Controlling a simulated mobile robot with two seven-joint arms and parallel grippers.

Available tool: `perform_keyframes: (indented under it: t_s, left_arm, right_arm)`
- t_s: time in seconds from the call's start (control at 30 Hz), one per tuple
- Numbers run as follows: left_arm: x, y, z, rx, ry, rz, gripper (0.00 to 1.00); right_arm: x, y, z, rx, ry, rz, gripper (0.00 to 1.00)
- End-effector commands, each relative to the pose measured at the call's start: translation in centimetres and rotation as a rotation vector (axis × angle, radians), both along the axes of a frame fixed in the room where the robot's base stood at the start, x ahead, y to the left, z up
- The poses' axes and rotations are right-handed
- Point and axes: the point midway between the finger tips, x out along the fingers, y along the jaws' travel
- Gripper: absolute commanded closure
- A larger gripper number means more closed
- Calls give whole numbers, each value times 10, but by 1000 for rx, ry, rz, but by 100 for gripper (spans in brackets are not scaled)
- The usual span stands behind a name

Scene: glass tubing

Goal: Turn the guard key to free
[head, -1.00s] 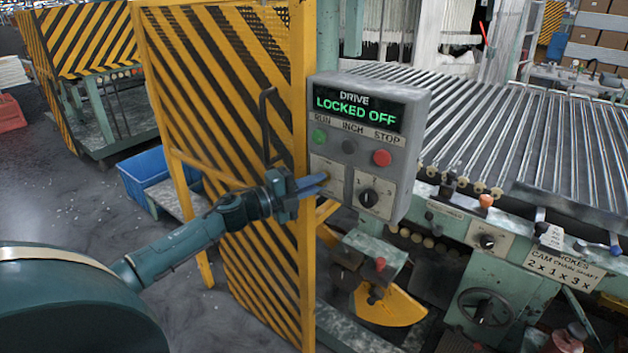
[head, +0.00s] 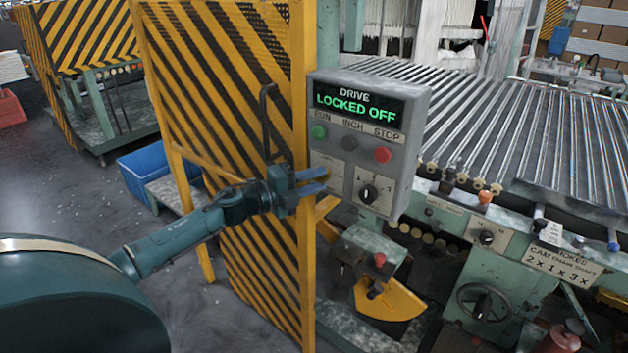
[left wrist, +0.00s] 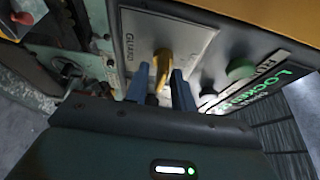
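The guard key (left wrist: 162,60) is a yellow tab standing out from a pale plate marked GUARD (left wrist: 187,35) in the left wrist view. In the head view the key is mostly hidden behind my fingers at the left of the grey control box (head: 402,160). My left gripper (head: 324,181) is at the box's front face. Its two blue fingers are apart, and in the left wrist view (left wrist: 160,80) they are on either side of the key, with gaps showing. The box display (head: 355,107) reads DRIVE LOCKED OFF. My right gripper is not in view.
A black selector knob (head: 368,194) is right of the key, below the green (head: 319,132) and red (head: 383,155) buttons. A yellow-and-black striped guard (head: 225,110) with a handle stands close behind my left arm. The roller bed (head: 500,130) lies to the right.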

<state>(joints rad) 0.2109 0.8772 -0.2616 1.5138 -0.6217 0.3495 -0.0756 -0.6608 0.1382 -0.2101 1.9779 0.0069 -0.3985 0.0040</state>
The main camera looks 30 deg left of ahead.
Motion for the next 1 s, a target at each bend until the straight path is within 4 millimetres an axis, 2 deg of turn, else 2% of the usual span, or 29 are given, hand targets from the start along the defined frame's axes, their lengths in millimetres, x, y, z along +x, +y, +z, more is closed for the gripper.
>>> perform_keyframes:
  t_s: [0.3,0.43,1.0]
  left_arm:
    - [0,0,1,-3,-1,0,69]
    - [-7,4,-1,-3,0,0,69]
    - [-85,43,-2,-3,5,0,69]
  right_arm:
    - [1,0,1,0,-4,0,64]
    - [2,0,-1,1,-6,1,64]
    - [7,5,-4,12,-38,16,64]
